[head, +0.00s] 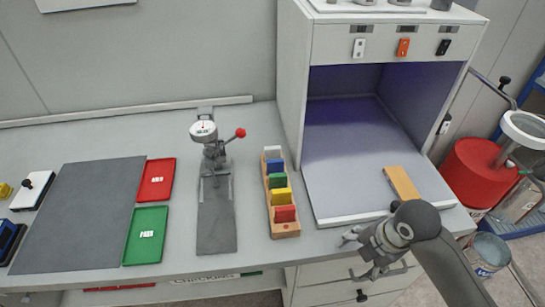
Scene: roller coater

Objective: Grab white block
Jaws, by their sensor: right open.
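A white block (272,152) stands at the far end of a wooden rack (286,231) on the grey table. Blue (275,166), green (278,180), yellow (281,196) and red (285,213) blocks stand nearer in the same rack. My right gripper (352,257) is open and empty at the table's front edge, to the right of the rack and apart from it. My left gripper is not in view.
A gauge press with a red knob (205,131) stands left of the rack. Red (157,181) and green (146,235) trays and a dark mat (80,216) lie further left. A cabinet (288,80) rises behind right. An orange-tan block (402,184) lies in its bay.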

